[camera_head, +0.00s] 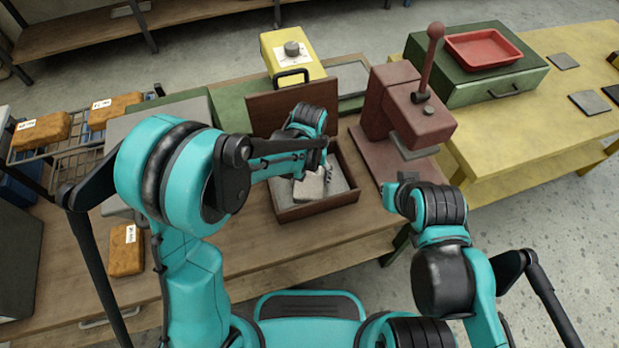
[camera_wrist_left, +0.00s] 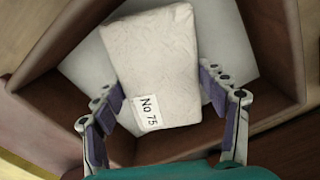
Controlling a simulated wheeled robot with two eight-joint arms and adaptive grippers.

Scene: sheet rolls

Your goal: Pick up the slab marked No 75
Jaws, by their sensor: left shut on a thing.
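The slab marked No 75 (camera_wrist_left: 155,65) is a pale, off-white block with a white label at its near end. It shows inside a brown wooden box (camera_head: 315,208) in the head view, where the slab (camera_head: 311,186) is partly hidden by my left gripper. My left gripper (camera_wrist_left: 165,95) has a finger on each side of the slab and is shut on it. Whether the slab is clear of the box floor, I cannot tell. My right arm shows at the right of the head view, with its hand (camera_head: 405,190) near the table's edge; its fingers are not clear.
The box's open lid (camera_head: 268,112) stands behind it. A dark red press (camera_head: 410,110) with a lever is close on the right. Orange-brown slabs (camera_head: 126,250) lie at the left, some on a wire rack (camera_head: 70,155). A yellow table (camera_head: 510,140) holds a green case with a red tray (camera_head: 483,48).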

